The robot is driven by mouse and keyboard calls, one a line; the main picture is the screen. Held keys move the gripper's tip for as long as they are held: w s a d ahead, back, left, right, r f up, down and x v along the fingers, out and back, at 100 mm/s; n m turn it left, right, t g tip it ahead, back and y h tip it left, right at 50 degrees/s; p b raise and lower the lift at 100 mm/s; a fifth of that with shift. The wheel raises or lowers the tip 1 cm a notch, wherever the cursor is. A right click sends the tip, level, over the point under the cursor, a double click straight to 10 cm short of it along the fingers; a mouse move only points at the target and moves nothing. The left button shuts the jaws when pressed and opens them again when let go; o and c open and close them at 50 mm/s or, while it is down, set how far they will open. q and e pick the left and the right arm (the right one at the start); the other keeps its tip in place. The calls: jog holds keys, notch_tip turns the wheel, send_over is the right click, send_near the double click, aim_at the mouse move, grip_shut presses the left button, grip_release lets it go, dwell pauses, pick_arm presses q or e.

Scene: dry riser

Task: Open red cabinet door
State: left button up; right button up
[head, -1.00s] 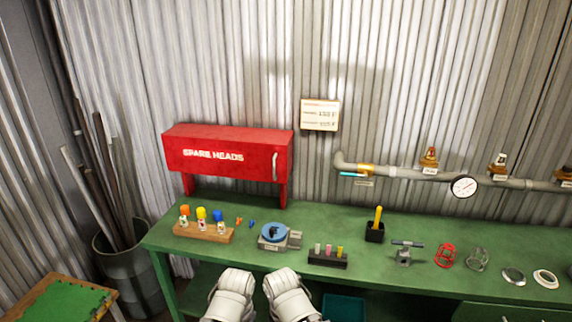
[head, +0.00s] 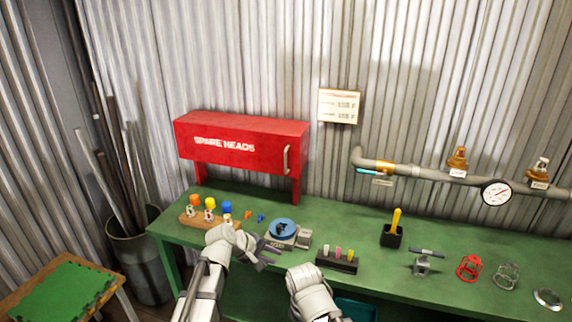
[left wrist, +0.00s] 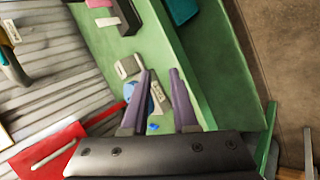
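The red cabinet (head: 240,140), lettered "SPARE HEADS", stands on short red legs at the back left of the green bench. Its front door is shut, with a pale upright handle (head: 286,159) near the right edge. In the left wrist view the red cabinet (left wrist: 35,158) shows at the lower left with its handle (left wrist: 52,154). My left gripper (head: 270,255) is over the bench's front edge, below and apart from the cabinet. Its two fingers (left wrist: 159,72) are spread and empty in the left wrist view. My right arm shows at the bottom centre, its gripper hidden.
A blue round device (head: 283,228) sits just beyond my left gripper. A wooden block (head: 188,221) with coloured-top bottles is to its left, and a black rack (head: 337,262) to its right. A pipe with a gauge (head: 496,193) runs along the wall. A bin (head: 140,250) holds rods.

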pick_arm(q)
jog(key=w+d+r+n+t+h, duration=0.2)
jog(key=w+r+n+t, duration=0.1)
jog(key=w+r+n, duration=0.3)
jog(key=w+d+r+n+t+h, duration=0.1)
jog(key=w+r+n+t, duration=0.2)
jog(key=w, duration=0.5)
jog(key=n+t, duration=0.4)
jog(key=n, duration=0.9)
send_near(285, 162)
jog(key=x, duration=0.3)
jog(key=shift+y, duration=0.4)
jog(key=shift+x, duration=3.85)
jog(key=shift+r, duration=0.1)
jog(key=shift+c, duration=0.4)
grip_shut()
